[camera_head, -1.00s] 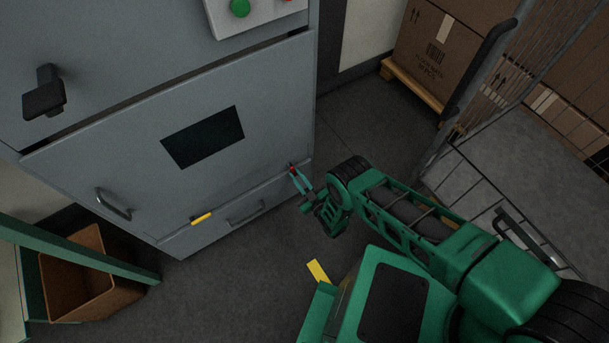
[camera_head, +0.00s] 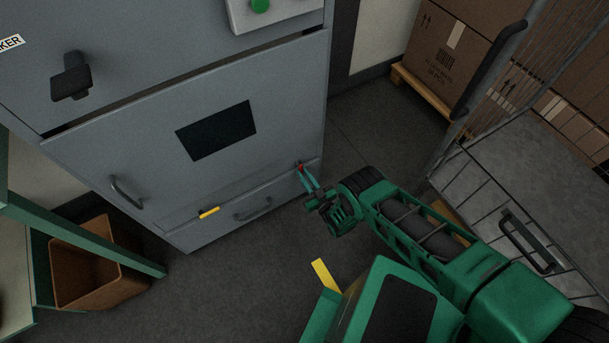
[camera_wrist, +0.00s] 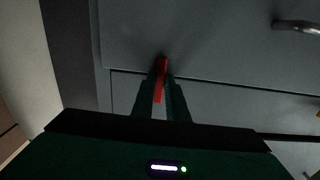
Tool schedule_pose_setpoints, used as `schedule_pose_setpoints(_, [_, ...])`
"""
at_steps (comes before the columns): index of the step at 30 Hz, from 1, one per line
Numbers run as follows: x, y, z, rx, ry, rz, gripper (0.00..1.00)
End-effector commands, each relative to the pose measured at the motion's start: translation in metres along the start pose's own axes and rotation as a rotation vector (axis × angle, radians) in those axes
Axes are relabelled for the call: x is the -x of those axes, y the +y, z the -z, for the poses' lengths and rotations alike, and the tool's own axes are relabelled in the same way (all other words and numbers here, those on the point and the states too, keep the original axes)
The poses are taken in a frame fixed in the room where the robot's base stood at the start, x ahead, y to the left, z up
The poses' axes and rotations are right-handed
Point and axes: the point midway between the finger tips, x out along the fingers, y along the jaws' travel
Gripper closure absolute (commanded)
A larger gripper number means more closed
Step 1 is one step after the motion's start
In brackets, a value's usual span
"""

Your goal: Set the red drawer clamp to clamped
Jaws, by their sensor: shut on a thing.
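The red drawer clamp (camera_wrist: 161,68) sits at the seam above the low drawer, near the right end of the grey cabinet front. In the head view it shows as a small red spot (camera_head: 300,167). My gripper (camera_wrist: 160,95) is shut on the clamp, one finger on each side of it. In the head view my gripper (camera_head: 305,175) reaches the cabinet from the right.
A yellow clamp (camera_head: 209,212) sits on the same seam, left of the red one. The low drawer (camera_head: 275,213) has a handle. A brown bin (camera_head: 95,275) stands at left under a green-framed table. A wire cart (camera_head: 500,170) stands at right. Dark floor lies clear between.

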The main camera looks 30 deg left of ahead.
Motion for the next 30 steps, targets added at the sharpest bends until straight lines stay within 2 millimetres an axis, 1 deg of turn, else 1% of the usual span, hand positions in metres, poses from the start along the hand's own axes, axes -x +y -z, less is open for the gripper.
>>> schedule_pose_setpoints(1, [-0.001, 0.006, 0.002, 0.004, 0.006, -0.005, 1.0])
schedule_pose_setpoints(2, [-0.001, 0.006, 0.002, 0.004, 0.006, -0.005, 0.8])
schedule_pose_setpoints(3, [-0.001, 0.005, 0.002, 0.004, 0.006, -0.005, 0.7])
schedule_pose_setpoints(4, [-0.001, 0.005, 0.002, 0.004, 0.005, -0.004, 0.69])
schedule_pose_setpoints(13, [0.0, -0.001, 0.001, 0.003, 0.002, 0.002, 0.69])
schedule_pose_setpoints(17, [0.009, -0.002, 0.0, 0.003, 0.0, 0.003, 0.69])
schedule_pose_setpoints(20, [0.025, -0.001, 0.0, 0.003, -0.001, 0.003, 0.69])
schedule_pose_setpoints(27, [0.07, 0.001, -0.001, 0.002, -0.001, 0.002, 0.69])
schedule_pose_setpoints(30, [0.085, 0.001, -0.001, 0.002, 0.0, 0.002, 0.69])
